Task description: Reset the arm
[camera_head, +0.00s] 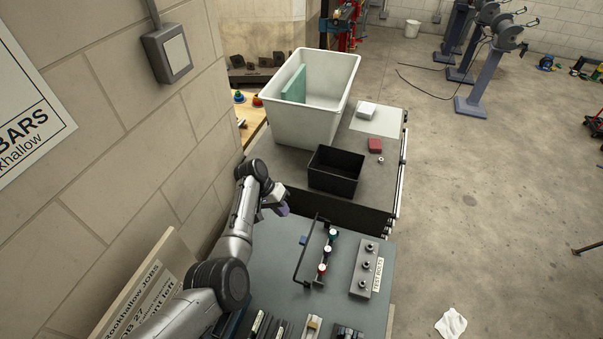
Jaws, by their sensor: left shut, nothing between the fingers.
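My left arm comes in from the lower left and reaches over the left edge of the grey-blue work surface. Its left gripper (281,207) is at the end, shut and empty, and looks small and partly turned away. It is apart from the black frame with several coloured knobs to its right. My right gripper and right arm are not in view.
A black bin (335,171) and a large white tub (309,98) stand on the bench behind. A black frame (309,254) and a grey block labelled test (364,268) sit on the work surface. The block wall is close on the left. The floor at right is mostly open.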

